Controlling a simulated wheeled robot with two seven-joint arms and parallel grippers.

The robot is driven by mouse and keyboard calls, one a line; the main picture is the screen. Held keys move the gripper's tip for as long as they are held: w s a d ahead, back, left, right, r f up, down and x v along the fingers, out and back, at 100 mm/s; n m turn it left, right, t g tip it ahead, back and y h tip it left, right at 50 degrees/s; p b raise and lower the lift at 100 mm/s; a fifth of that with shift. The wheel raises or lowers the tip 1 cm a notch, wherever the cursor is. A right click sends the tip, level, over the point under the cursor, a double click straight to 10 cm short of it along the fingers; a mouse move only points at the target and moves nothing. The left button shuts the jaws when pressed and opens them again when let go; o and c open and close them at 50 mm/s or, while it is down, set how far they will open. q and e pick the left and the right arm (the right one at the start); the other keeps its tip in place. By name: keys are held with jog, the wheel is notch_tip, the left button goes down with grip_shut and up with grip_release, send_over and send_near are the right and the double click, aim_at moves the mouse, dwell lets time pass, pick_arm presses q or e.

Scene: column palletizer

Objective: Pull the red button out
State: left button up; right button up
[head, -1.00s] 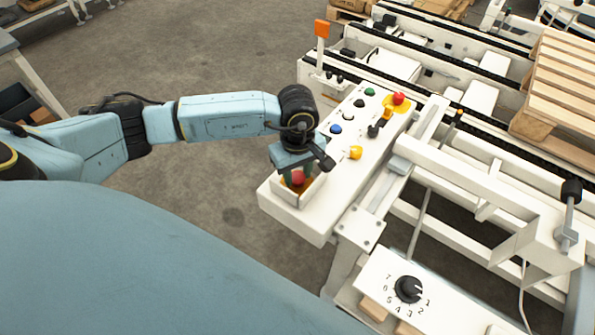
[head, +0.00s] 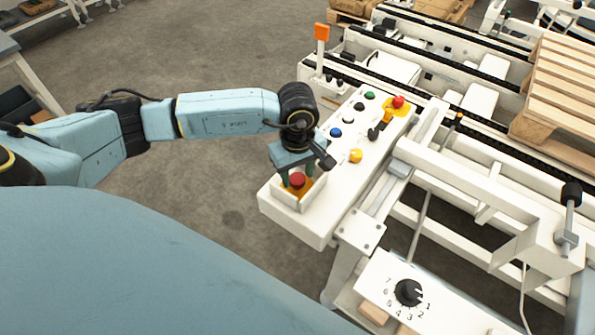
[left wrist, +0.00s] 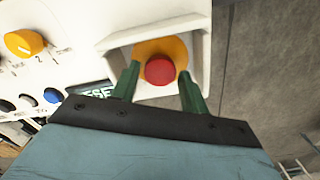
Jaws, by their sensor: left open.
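A red mushroom button (head: 298,180) on a yellow base sits inside a white raised guard (head: 314,192) at the near end of the white control panel (head: 328,175). It also shows in the left wrist view (left wrist: 160,70). My left gripper (head: 297,175) is over it from above. Its green fingers (left wrist: 158,88) are open, one on each side of the button, with gaps visible beside the red cap. Whether a finger touches the base is not clear. A second red button (head: 398,100) on a yellow plate is at the panel's far end. My right gripper is not in view.
The panel also has a yellow button (head: 355,155), a blue button (head: 335,132), a green button (head: 369,92) and a black switch (head: 373,132). A numbered dial (head: 408,290) is at the front. Conveyor rails and a wooden pallet (head: 565,85) lie to the right.

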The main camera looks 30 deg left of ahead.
aim_at(297, 179)
pick_arm(q)
notch_tip(297, 179, up, 13)
jog(key=p, duration=0.1)
jog(key=shift+r, duration=0.2)
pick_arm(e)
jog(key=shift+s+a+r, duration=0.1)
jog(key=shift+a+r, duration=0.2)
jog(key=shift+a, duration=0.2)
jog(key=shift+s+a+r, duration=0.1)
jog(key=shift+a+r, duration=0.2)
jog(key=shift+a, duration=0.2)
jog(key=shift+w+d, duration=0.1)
